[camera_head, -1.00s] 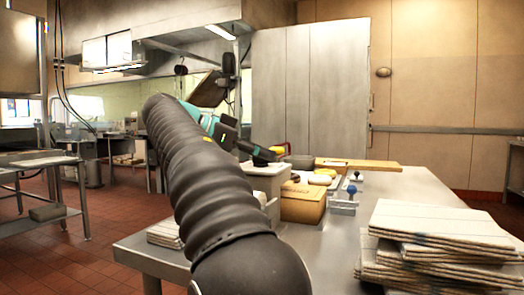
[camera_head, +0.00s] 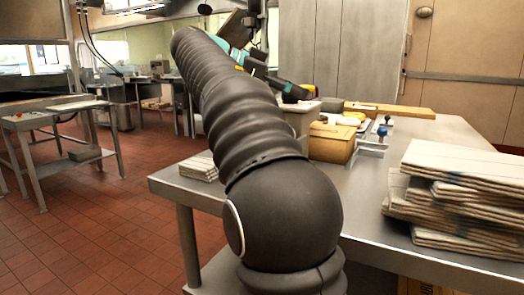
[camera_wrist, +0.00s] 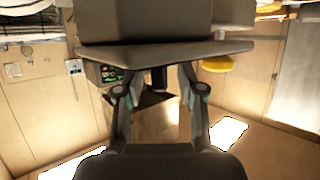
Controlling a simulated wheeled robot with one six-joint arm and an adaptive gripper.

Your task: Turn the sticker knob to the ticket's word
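My arm reaches over the metal table (camera_head: 345,212) in the head view, and its teal and black end is near the table's far left side. My gripper (camera_wrist: 159,74) shows in the wrist view with its two fingers apart and a gap between them; a grey block hides what lies past the tips. I cannot tell whether either is the sticker knob. No ticket or readable word can be made out. A small dark panel with green marks (camera_wrist: 109,74) shows beside the left finger.
A stack of folded cloths or boards (camera_head: 450,190) fills the table's right front. A smaller stack (camera_head: 198,167) lies at its left edge. A wooden board (camera_head: 400,109) lies at the back. A side table (camera_head: 60,120) stands left, with open tiled floor (camera_head: 95,225) between.

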